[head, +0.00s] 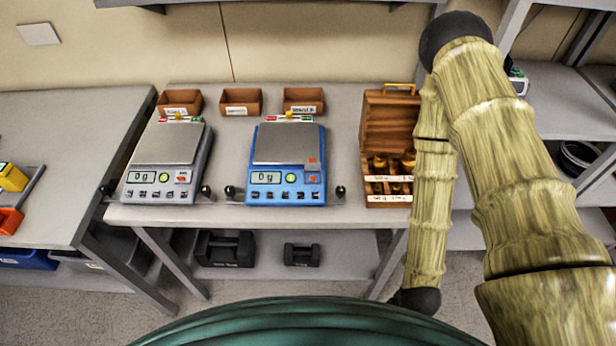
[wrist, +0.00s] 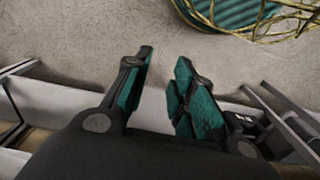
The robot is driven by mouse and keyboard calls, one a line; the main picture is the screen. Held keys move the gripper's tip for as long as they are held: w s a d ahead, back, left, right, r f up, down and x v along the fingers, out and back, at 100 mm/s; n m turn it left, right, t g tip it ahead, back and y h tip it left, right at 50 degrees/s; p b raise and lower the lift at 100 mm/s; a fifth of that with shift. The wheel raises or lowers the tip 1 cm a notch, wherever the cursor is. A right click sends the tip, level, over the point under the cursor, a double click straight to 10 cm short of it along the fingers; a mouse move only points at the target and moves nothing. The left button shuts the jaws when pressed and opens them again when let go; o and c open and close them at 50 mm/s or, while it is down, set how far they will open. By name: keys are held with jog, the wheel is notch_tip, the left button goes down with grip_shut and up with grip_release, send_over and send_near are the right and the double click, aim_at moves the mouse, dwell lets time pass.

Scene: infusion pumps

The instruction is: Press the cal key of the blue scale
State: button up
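The blue scale (head: 258,178) stands on the grey table in the head view, right of a grey scale (head: 186,178). Its display (head: 265,177) reads 0 g. A row of small keys (head: 287,196) runs along its front panel below the display; their labels are too small to read, so I cannot tell which is cal. In the wrist view my gripper (wrist: 160,88) is open and empty, with a clear gap between its teal-padded fingers and the floor beyond. In the head view my arm hangs at the right and the gripper cannot be made out.
A wooden weight box (head: 388,120) with its lid up stands right of the blue scale. Three brown bins (head: 240,101) stand behind the scales. Black knobs (head: 340,191) stick out beside the scale fronts. Dark weights (head: 226,248) sit on the lower shelf.

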grip_shut()
dwell(1.0)
